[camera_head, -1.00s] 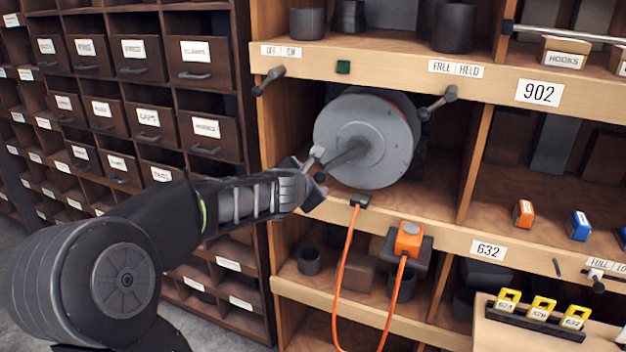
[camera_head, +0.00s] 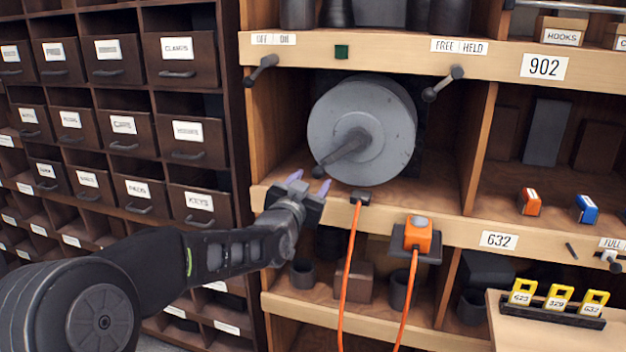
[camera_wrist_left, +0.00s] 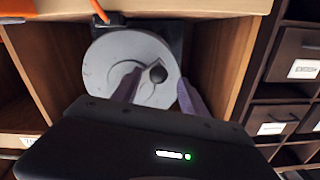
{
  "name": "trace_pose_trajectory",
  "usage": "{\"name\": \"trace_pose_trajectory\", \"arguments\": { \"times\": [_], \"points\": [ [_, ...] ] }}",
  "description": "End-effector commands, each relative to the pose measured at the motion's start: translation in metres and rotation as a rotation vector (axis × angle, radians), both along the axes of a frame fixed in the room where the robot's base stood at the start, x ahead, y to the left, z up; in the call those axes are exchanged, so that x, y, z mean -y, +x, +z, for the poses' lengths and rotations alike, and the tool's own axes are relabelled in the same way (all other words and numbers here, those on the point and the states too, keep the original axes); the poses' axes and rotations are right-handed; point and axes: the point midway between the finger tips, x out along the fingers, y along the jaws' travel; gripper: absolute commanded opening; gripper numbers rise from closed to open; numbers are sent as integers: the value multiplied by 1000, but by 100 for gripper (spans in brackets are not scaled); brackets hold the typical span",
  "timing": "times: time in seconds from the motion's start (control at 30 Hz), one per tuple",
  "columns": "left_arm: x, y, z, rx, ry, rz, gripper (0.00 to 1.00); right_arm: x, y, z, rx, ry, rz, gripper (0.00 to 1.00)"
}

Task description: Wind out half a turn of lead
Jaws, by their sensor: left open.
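The orange lead (camera_head: 348,275) hangs from a dark outlet (camera_head: 361,198) on the shelf edge below the reel. My left gripper (camera_head: 308,184) is open and empty, just below and in front of the knob, apart from it. In the left wrist view the knob (camera_wrist_left: 157,73) shows between the two spread fingers, beyond the tips. My right gripper is not in view.
An orange plug block (camera_head: 418,237) is right of the outlet. Dark labelled drawers (camera_head: 125,130) fill the left.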

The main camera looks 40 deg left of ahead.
Motion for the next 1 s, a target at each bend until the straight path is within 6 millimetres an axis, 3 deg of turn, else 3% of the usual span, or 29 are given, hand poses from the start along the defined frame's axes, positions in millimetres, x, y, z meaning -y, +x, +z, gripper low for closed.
{"name": "trace_pose_trajectory", "arguments": {
  "times": [0.47, 1.0],
  "points": [
    [1, 4, 4, -5, 59, -13, 51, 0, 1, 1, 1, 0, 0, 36],
    [-21, 70, 4, -5, 56, -13, 51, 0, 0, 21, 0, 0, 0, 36]
  ]
}}
